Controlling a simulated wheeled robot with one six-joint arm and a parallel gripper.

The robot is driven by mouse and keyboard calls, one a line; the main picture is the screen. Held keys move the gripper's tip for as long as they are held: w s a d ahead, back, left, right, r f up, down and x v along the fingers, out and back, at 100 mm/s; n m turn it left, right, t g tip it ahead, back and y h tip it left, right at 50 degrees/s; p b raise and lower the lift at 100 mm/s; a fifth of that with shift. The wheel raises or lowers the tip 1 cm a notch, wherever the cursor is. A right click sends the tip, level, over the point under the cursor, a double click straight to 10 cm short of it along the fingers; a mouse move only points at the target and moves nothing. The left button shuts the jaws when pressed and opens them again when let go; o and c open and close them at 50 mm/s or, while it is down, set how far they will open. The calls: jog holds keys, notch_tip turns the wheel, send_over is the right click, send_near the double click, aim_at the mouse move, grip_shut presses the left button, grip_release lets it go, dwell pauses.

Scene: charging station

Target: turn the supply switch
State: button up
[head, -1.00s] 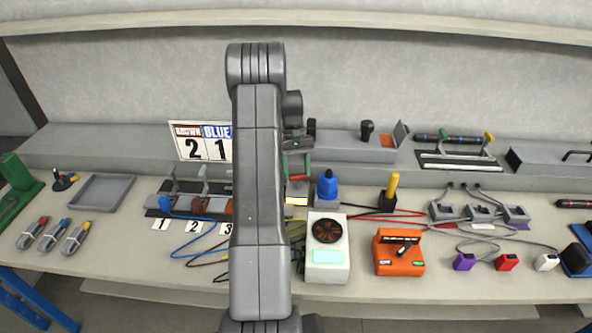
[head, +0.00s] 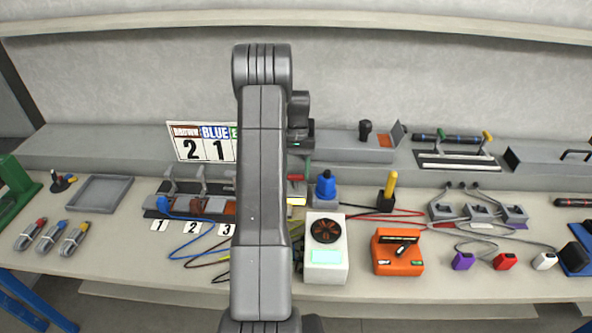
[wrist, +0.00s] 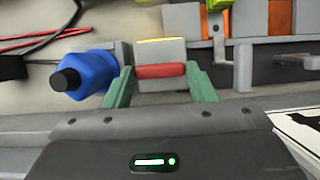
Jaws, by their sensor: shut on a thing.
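A red handle bar (wrist: 160,71), apparently the supply switch's, shows in the wrist view in front of a grey box (wrist: 160,50) with a yellow strip. My gripper (wrist: 159,75) has its two green fingers on either side of the bar's ends, shut on it. In the head view the red handle (head: 296,178) shows just right of my arm, above the bright yellow strip (head: 296,201). My arm hides much of the switch there.
A blue plug-like thing (head: 325,188) stands close right of the switch, and left of it in the wrist view (wrist: 90,75). A white box with a fan (head: 326,262) and an orange meter (head: 398,252) are nearer. Cables (head: 405,213) cross the bench.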

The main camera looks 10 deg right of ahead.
jog(key=o, duration=1)
jog(key=b+v, duration=0.1)
jog(key=v, duration=1.3)
jog(key=shift+a+f, duration=0.1)
jog(key=shift+f, duration=0.05)
jog(key=p+x, duration=0.1)
jog(key=x, duration=1.2)
jog(key=shift+s+f, duration=0.2)
jog(key=shift+f, duration=0.15)
jog(key=shift+r, duration=0.1)
